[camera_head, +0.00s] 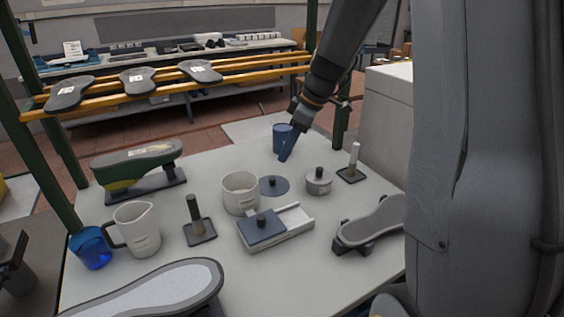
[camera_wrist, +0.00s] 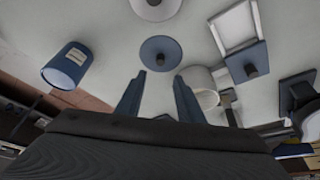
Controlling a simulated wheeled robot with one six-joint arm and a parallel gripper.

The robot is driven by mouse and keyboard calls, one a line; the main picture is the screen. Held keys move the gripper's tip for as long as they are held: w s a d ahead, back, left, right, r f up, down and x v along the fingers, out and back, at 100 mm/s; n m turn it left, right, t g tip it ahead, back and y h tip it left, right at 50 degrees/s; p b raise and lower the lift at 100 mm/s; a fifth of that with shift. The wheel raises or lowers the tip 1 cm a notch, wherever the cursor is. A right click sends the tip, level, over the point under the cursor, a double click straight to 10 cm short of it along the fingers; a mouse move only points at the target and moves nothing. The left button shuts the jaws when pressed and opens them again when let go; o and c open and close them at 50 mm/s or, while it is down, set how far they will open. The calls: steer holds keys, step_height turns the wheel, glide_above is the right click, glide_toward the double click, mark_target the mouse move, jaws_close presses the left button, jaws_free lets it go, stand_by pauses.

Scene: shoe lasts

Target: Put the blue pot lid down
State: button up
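The blue pot lid (camera_head: 274,186) is a flat disc with a dark knob. It lies flat on the pale table (camera_head: 215,160), just right of the open white pot (camera_head: 240,193). In the wrist view the lid (camera_wrist: 160,52) lies beyond the fingertips, clear of them, with its knob facing up. My gripper (camera_head: 285,157) is above the table behind the lid, in front of a blue cup (camera_head: 281,137). In the wrist view its two blue fingers (camera_wrist: 160,80) stand apart with nothing between them. One finger partly hides the white pot (camera_wrist: 202,82) there.
A small grey knobbed pot (camera_head: 318,184) stands right of the lid. A tray with a blue sliding cover (camera_head: 262,228) lies in front. A peg stand (camera_head: 351,168), a jug (camera_head: 137,230) and a shoe last (camera_head: 372,224) stand around. Bare table lies behind the lid.

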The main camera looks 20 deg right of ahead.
steer(key=s+a+f+m, duration=0.1)
steer(key=s+m, duration=0.1)
steer(key=s, duration=0.2)
steer(key=s+f+m+h, duration=0.1)
steer(key=s+m, duration=0.1)
steer(key=s, duration=0.2)
steer(key=s+a+f+m+g+h, duration=0.1)
steer(key=s, duration=0.3)
steer(key=shift+s+a+f+m, duration=0.1)
steer(key=shift+a+m, duration=0.25)
steer(key=shift+m, duration=0.05)
steer(key=s+f+m, duration=0.1)
steer(key=s, duration=0.2)
steer(key=s+f+m+h, duration=0.1)
steer(key=s+m, duration=0.1)
steer(key=s, duration=0.1)
steer(key=s+a+f+m, duration=0.1)
steer(key=s+m, duration=0.1)
steer(key=s, duration=0.2)
steer(key=shift+s+g+h, duration=0.1)
steer(key=shift+g+h, duration=0.2)
steer(key=shift+s+f, duration=0.1)
steer(key=shift+s, duration=0.15)
